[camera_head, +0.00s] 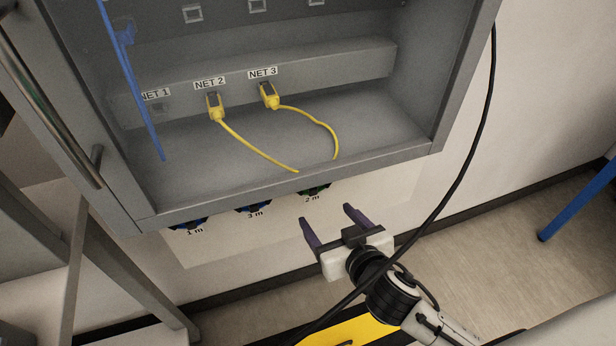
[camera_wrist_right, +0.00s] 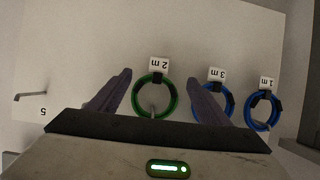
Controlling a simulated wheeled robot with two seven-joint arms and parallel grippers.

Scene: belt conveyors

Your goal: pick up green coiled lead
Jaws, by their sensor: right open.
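The green coiled lead (camera_wrist_right: 154,94) hangs on a white panel under a "2 m" label in the right wrist view. My right gripper (camera_head: 325,223) is open and empty, just below and in front of the lead. In the right wrist view its two purple fingers (camera_wrist_right: 165,98) stand apart, with the green coil seen between them. The right finger overlaps the neighbouring blue coil in that view. My left gripper is not in view.
Two blue coiled leads hang beside it, labelled "3 m" (camera_wrist_right: 211,101) and "1 m" (camera_wrist_right: 261,110). An empty-looking hook (camera_wrist_right: 30,96) is on the panel. The grey cabinet (camera_head: 285,190) overhangs the coils, with yellow cables (camera_head: 250,144) inside. A black cable (camera_head: 462,170) crosses in front of my right arm.

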